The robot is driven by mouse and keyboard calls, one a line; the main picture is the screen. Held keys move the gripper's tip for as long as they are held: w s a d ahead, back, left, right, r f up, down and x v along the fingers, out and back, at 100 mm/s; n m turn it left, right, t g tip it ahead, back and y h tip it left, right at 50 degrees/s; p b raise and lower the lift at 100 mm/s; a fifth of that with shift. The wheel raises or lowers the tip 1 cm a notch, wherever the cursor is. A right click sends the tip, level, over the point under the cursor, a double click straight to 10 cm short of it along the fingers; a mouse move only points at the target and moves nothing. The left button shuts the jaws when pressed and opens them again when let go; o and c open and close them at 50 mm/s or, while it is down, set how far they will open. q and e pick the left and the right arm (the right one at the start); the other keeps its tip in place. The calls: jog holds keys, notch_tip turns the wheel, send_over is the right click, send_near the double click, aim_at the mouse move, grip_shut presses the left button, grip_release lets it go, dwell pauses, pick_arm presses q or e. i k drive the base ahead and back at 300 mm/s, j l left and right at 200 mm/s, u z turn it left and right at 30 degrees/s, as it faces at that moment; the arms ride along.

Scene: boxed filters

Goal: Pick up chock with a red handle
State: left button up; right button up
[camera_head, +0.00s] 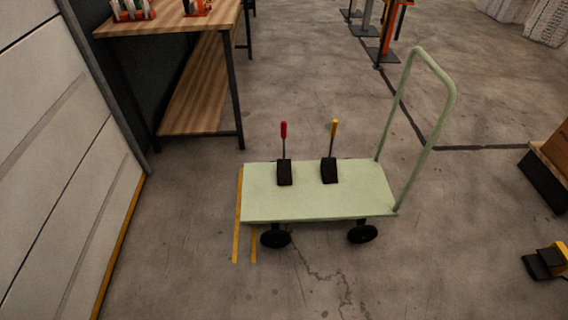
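A black chock with an upright red handle (284,131) sits on the left part of a pale green cart; its dark block (284,173) rests on the cart's deck (300,206). Neither of my grippers shows in the head view, and nothing touches the chocks.
The cart has a tall push handle (451,105) on its right and black wheels. A wooden workbench (165,22) stands at upper left, beside a pale panelled wall (55,140). A black and yellow object (545,262) lies at lower right. The floor before the cart is clear.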

aim_at(284, 166)
jog(key=i+j+z, duration=0.15)
jog(key=i+j, duration=0.15)
jog(key=i+j+z, duration=0.15)
jog(key=i+j, duration=0.15)
jog(key=i+j+z, duration=0.1)
jog(key=i+j, duration=0.15)
jog(key=j, duration=0.25)
jog(key=i+j+z, duration=0.15)
jog(key=j, duration=0.25)
jog(key=i, duration=0.1)
